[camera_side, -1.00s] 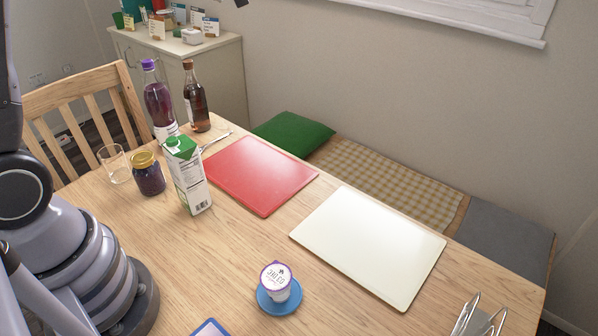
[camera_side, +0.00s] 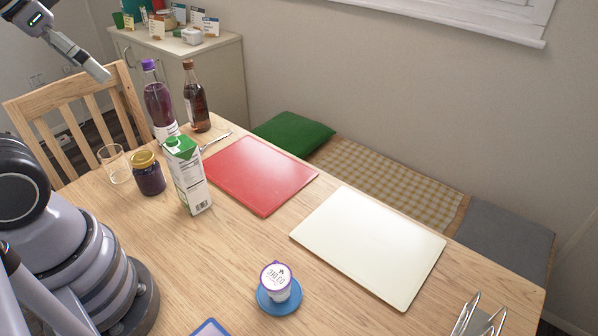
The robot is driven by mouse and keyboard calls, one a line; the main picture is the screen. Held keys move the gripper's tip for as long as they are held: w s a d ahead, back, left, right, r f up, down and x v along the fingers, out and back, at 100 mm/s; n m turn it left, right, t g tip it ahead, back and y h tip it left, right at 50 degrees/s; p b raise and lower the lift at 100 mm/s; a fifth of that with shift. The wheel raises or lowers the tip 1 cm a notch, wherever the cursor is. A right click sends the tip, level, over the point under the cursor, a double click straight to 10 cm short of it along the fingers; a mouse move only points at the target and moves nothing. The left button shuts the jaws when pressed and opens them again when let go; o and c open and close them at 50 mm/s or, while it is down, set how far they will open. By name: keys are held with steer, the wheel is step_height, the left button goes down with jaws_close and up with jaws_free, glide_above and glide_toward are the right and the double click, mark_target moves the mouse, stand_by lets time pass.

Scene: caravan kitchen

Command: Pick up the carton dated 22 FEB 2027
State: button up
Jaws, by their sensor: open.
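A white and green carton (camera_side: 189,178) with a green top stands upright on the wooden table, left of the red board. Its side carries small print and a barcode; I cannot read a date on it. My gripper (camera_side: 98,72) is at the upper left, raised in front of the chair and apart from the carton. It is open, with nothing seen in it.
Near the carton stand a dark jar (camera_side: 148,174), a clear glass (camera_side: 114,164), a purple-capped bottle (camera_side: 158,102) and a brown bottle (camera_side: 196,100). A red board (camera_side: 260,174), a white board (camera_side: 368,246) and a cup (camera_side: 276,282) on a blue coaster lie rightward.

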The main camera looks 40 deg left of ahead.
steer(key=shift+o, duration=0.4)
steer(key=shift+w, duration=0.15)
steer(key=m+g+y, duration=0.9)
steer(key=m+y, duration=0.3)
glide_toward(185, 167)
step_height(185, 167, up, 4)
steer(key=s, duration=0.2)
step_height(185, 167, down, 11)
steer(key=d+m+t+y, duration=0.2)
steer(key=m+t+y, duration=0.3)
steer(key=m+y, duration=0.15)
steer(key=shift+m+h, duration=0.25)
steer(key=a, duration=0.9)
steer(key=w+a, duration=0.1)
steer(key=a, duration=0.3)
steer(key=shift+a+f, duration=0.1)
steer(key=shift+a, duration=0.2)
